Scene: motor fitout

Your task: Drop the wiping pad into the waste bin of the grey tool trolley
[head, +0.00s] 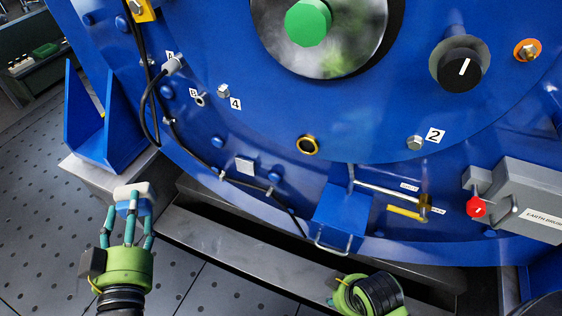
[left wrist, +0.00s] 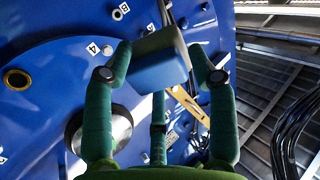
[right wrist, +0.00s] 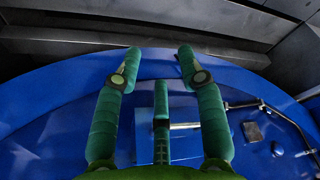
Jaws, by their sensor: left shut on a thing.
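The wiping pad (head: 133,192), white on top and blue below, is held upright between the fingertips of my left gripper (head: 127,212), in front of the blue motor's left foot. In the left wrist view the pad's blue side (left wrist: 160,72) shows between the fingers, which close on it from both sides. My right gripper (right wrist: 157,75) has its fingers spread apart with nothing between them. In the head view only its green and black body shows, low and right of the middle. I cannot make out the grey tool trolley or its waste bin for sure.
The large blue motor (head: 250,130) fills most of the head view, with black cables, bolts and a red knob (head: 476,206). A grey steel plinth (head: 220,245) runs below it. Dark shelving with a green item (head: 45,49) stands far left. The perforated floor (head: 35,200) at left is clear.

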